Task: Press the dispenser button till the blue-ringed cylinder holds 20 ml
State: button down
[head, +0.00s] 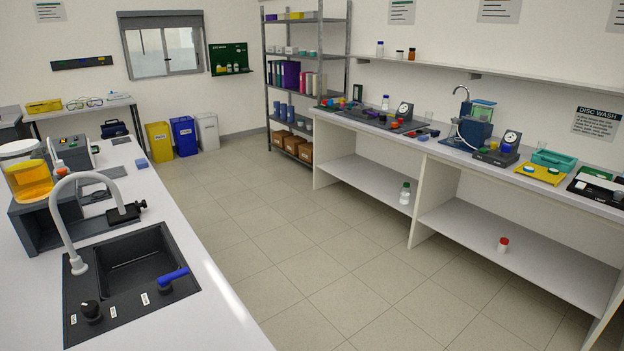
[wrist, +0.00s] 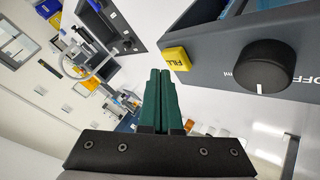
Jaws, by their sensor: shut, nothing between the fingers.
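In the wrist view my gripper (wrist: 160,74) is shut, its two green fingers together and empty. The fingertips lie just beside the yellow button marked FILL (wrist: 177,58) in the picture; I cannot tell if they touch it. The button sits on the corner of the dark grey dispenser (wrist: 225,48), which also has a black knob (wrist: 268,67) with OFF lettering and a blue part at the top edge. I cannot make out the blue-ringed cylinder or its level in either view. My gripper is not in the head view.
In the head view a sink (head: 135,262) with a white tap is in the left bench, near a tank of yellow liquid (head: 29,180). The right bench (head: 345,125) carries several devices and small containers. The floor (head: 310,240) between is clear.

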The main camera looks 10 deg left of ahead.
jog(key=shift+r, duration=0.15)
jog(key=shift+r, duration=2.4)
jog(key=w+d+f+m+h, duration=0.25)
jog(key=w+d+m, duration=0.2)
jog(key=d, duration=0.45)
jog(key=w+d+f+m+h, duration=0.1)
jog(key=w+d+m+h, duration=0.3)
jog(key=d, duration=0.6)
jog(key=s+d+f+m+g, duration=0.1)
jog(key=s+d+f+m, duration=0.15)
jog(key=d+m, duration=0.35)
jog(key=s+d+f+m+g, duration=0.1)
jog(key=s+d+m+g, duration=0.1)
jog(key=s+d+m, duration=0.45)
jog(key=s+d+f+m+g, duration=0.1)
jog(key=s+d+m+g, duration=0.1)
jog(key=s+d+m, duration=0.2)
jog(key=shift+s+d+m, duration=0.2)
jog(key=shift+s+m, duration=0.3)
jog(key=shift+s, duration=0.05)
jog(key=shift+y, duration=0.25)
